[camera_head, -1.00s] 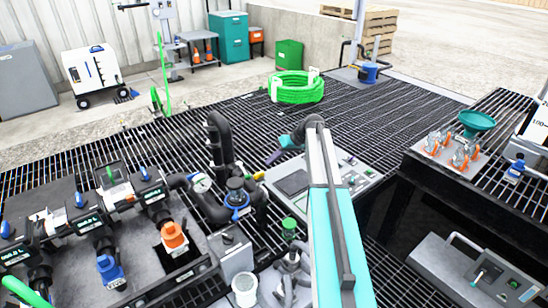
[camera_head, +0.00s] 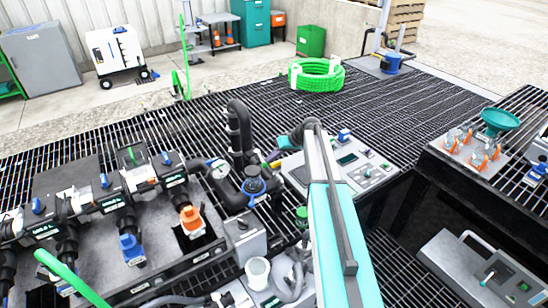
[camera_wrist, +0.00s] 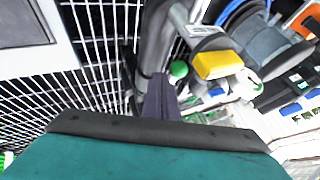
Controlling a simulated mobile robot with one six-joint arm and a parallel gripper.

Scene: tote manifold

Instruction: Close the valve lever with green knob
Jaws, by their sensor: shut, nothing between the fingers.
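In the wrist view a small round green knob (camera_wrist: 178,69) sits just right of my fingertips, close to a dark pipe and a yellow block (camera_wrist: 217,64). My gripper (camera_wrist: 160,84) is shut and empty, its dark fingers together. Whether it touches the knob I cannot tell. The lever's angle is not clear.
The manifold with blue and orange valves (camera_head: 190,220) fills the lower left. A grey control panel (camera_head: 350,165) lies right of my gripper. A raised grating bench with a teal funnel (camera_head: 502,121) stands at right. A green hose coil (camera_head: 316,74) lies behind on open grating.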

